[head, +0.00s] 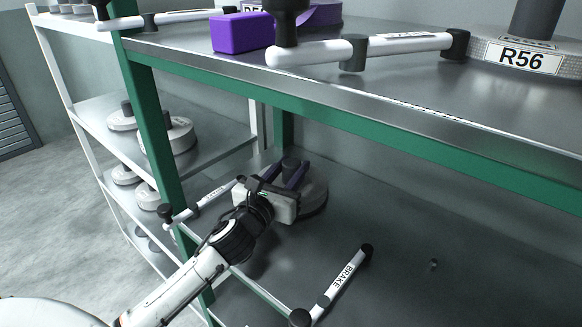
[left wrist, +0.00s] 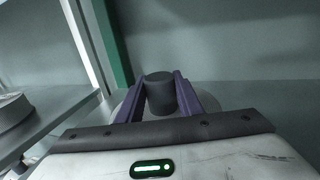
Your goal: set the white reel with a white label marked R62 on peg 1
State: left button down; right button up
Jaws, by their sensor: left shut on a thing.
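My left gripper (head: 288,171) reaches onto the lower deck of the green-framed rack. Its purple fingers are shut on the dark hub (left wrist: 159,92) of a pale reel (head: 317,193), one finger on each side. The reel is partly hidden behind the gripper, and I cannot tell whether it touches the deck. No label shows on it, so I cannot read whether it is R62. No peg number is readable. My right gripper is not in view.
A BRAKE bar (head: 342,283) lies right of my left arm, another bar (head: 214,195) left of it. The upper deck (head: 400,90) overhangs, with a reel marked R56 (head: 522,57) and a purple block (head: 242,33). White shelving (head: 95,108) at left holds several reels. The lower deck's right is mostly clear.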

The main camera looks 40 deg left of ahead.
pick_arm(q)
jog(key=c, duration=1.2)
grip_release()
jog(key=shift+r, duration=0.1)
jog(key=shift+o, duration=0.2)
jog(key=shift+f, duration=0.2)
jog(key=s, duration=0.3)
jog(key=s+d, duration=0.1)
jog(key=s, duration=0.2)
jog(key=s+d+b, duration=0.1)
jog(key=s, duration=0.3)
jog(key=shift+s+r, duration=0.1)
